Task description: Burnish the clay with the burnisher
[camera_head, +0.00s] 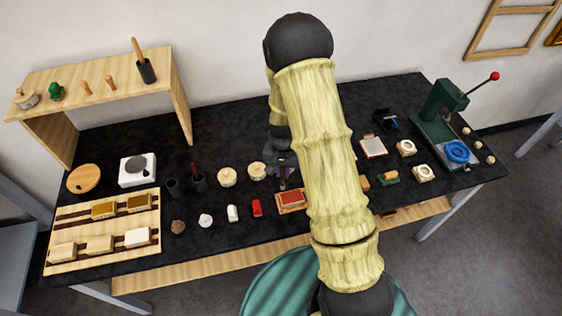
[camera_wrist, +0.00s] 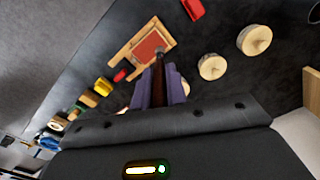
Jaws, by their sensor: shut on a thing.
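The red clay (camera_head: 291,197) lies in a small wooden frame (camera_head: 279,206) at the front middle of the dark table. In the wrist view the clay (camera_wrist: 150,46) and its frame (camera_wrist: 124,53) are just beyond the fingertips. My gripper (camera_head: 284,170) is above the frame's back side, partly hidden by my arm. In the wrist view its purple fingers (camera_wrist: 160,88) are shut on a dark brown stick, the burnisher (camera_wrist: 158,72). The burnisher's far end reaches the near part of the clay. I cannot tell whether it touches the surface.
A wooden tray of blocks (camera_head: 67,227) is at far left, and a green press (camera_head: 440,110) at far right. My arm hides the table's middle.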

